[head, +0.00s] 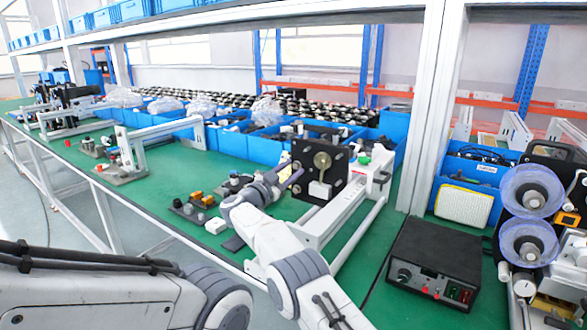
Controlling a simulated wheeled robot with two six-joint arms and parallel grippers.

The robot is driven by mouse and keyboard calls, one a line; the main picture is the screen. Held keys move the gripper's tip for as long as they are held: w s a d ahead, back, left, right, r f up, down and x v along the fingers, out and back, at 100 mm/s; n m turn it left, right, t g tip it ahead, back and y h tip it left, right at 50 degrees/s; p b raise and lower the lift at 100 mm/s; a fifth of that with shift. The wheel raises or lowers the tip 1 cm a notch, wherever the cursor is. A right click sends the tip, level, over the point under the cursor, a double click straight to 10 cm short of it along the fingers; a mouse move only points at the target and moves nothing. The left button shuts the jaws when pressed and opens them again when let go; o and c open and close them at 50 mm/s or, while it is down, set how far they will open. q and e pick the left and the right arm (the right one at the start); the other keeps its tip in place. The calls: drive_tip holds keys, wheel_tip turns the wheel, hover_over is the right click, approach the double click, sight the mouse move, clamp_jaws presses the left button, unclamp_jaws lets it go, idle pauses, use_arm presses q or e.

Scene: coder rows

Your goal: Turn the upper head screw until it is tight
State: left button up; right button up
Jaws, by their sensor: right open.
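The coder head is a black upright plate (334,171) on a white bench frame (338,219). It carries a brass-coloured disc (322,160) and a white block (320,190). My right gripper (291,174) is at the plate's left edge, with its jaws open. Its fingers are small here, and I cannot tell whether they touch the plate or a screw. I cannot make out the upper head screw clearly; the gripper covers part of that edge. My left arm crosses the lower left, and its gripper is out of view.
A black control box (436,263) stands on the green bench at right, near a machine with clear reels (529,241). Blue bins (247,147) line the back. Small parts (197,201) lie left of the gripper. A white post (425,108) rises behind.

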drive_tip(key=n+p, duration=0.3)
drive_tip(key=n+y+p, duration=0.1)
drive_tip(key=n+p, duration=0.2)
drive_tip(key=n+t+p, duration=0.1)
drive_tip(key=n+p, duration=0.2)
drive_tip(key=shift+s+d+r+n+y, duration=0.1)
drive_tip(key=shift+r+n+y, duration=0.2)
drive_tip(key=shift+n, duration=0.5)
drive_tip(key=shift+f+n, duration=0.25)
drive_tip(key=shift+n, duration=0.05)
